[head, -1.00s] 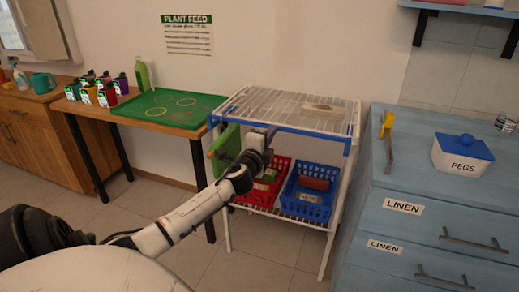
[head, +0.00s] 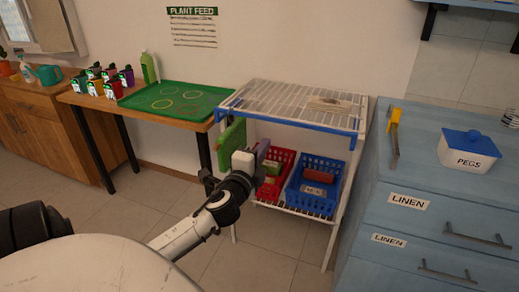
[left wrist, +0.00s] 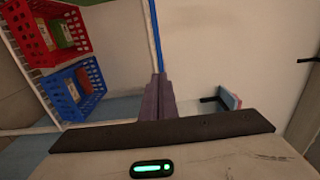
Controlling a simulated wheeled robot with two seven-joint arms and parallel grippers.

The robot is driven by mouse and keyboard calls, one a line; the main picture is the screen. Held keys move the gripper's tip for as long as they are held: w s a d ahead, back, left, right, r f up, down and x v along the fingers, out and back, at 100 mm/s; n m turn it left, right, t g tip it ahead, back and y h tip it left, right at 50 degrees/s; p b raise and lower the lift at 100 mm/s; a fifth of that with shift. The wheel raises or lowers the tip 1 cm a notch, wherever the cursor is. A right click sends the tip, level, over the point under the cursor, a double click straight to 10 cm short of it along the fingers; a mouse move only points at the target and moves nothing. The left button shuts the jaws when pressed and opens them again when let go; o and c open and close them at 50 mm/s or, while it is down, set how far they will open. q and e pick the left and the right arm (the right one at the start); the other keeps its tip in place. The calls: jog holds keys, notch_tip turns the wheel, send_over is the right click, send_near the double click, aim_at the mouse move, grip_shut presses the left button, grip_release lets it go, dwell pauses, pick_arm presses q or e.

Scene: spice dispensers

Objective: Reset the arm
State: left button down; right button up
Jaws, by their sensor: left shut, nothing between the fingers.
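My left arm reaches in from the lower left in the head view. Its gripper (head: 263,148) is in front of the white wire rack (head: 290,103), near the rack's left side. In the left wrist view the two grey-purple fingers (left wrist: 160,96) are together with nothing between them. In the head view the gripper overlaps the green panel (head: 231,142) at the rack's left; I cannot tell whether they touch. My right gripper is not in view.
A red basket (head: 272,188) and a blue basket (head: 314,205) sit on the rack's lower shelf. A wooden table (head: 185,125) with a green tray (head: 172,88) stands left. A blue drawer cabinet (head: 385,215) stands right. The floor before the rack is clear.

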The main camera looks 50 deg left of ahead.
pick_arm(q)
jog(key=shift+v, duration=1)
jog(key=s+d+f+n+g+h, duration=0.2)
jog(key=s+d+f+h, duration=0.15)
jog(key=d+f, duration=0.5)
jog(key=s+d+f+n+g+h, duration=0.2)
jog(key=s+d+f, duration=0.25)
jog(key=f, duration=0.65)
jog(key=s+d+f+n+g+h, duration=0.1)
jog(key=s+d+f+n+h, duration=0.1)
jog(key=s+d, duration=0.4)
jog(key=s+d+f+n+g+h, duration=0.2)
jog(key=s+d+f, duration=0.5)
jog(key=d, duration=0.5)
jog(key=n+h, duration=0.1)
jog(key=n, duration=0.1)
jog(key=shift+d+f+n+g, duration=0.2)
jog(key=shift+n+g, duration=0.1)
jog(key=shift+s, duration=0.15)
